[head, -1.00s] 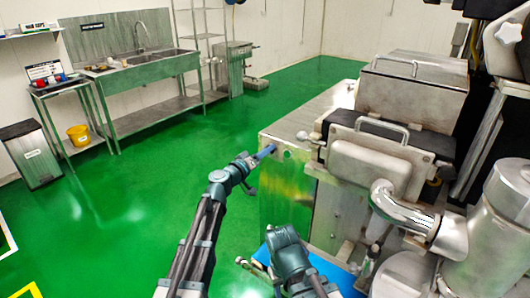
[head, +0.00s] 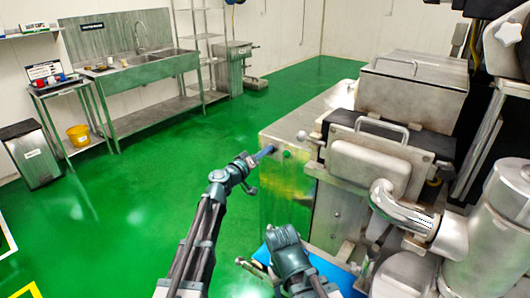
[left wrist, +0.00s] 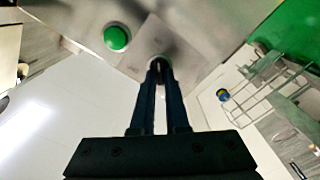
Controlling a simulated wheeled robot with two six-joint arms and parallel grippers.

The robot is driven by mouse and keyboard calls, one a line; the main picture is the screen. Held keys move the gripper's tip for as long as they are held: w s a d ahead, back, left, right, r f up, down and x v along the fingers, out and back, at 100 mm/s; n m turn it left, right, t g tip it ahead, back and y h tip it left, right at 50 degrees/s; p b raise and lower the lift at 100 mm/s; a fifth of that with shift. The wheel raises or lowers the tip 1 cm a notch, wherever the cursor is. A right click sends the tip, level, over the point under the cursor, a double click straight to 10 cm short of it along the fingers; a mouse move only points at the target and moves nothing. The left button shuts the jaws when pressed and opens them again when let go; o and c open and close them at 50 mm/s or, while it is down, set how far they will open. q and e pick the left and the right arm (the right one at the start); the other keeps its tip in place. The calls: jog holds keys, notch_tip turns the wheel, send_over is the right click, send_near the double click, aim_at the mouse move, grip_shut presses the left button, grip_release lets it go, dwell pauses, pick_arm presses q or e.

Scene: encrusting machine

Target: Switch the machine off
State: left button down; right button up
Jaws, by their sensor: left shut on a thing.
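The machine (head: 292,125) is a large steel unit right of the middle in the head view. My left gripper (head: 268,150) is at its near side panel, with its blue fingertips against the panel's upper left part. A green button (head: 287,154) sits just right of the fingertips; it shows bigger in the left wrist view (left wrist: 117,38), up and left of the fingers. In that view my left gripper (left wrist: 158,68) is shut on a small round control, mostly hidden by the fingertips. My right arm is low in the middle of the head view; its jaws cannot be made out.
A steel sink bench (head: 150,75), a small side table (head: 75,110), a bin (head: 32,155) and a yellow bucket (head: 78,135) stand at the left, well away. The green floor between them and the machine is clear. A steel pipe elbow (head: 400,208) juts out at the right.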

pick_arm(q)
jog(key=shift+f+n+b, duration=0.2)
jog(key=shift+n, duration=4.15)
jog(key=shift+f+n+b, duration=0.2)
jog(key=shift+n, duration=4.15)
jog(key=c, duration=0.9)
grip_release()
jog(key=shift+s, duration=0.1)
jog(key=v, duration=1.3)
jog(key=shift+s+a, duration=0.3)
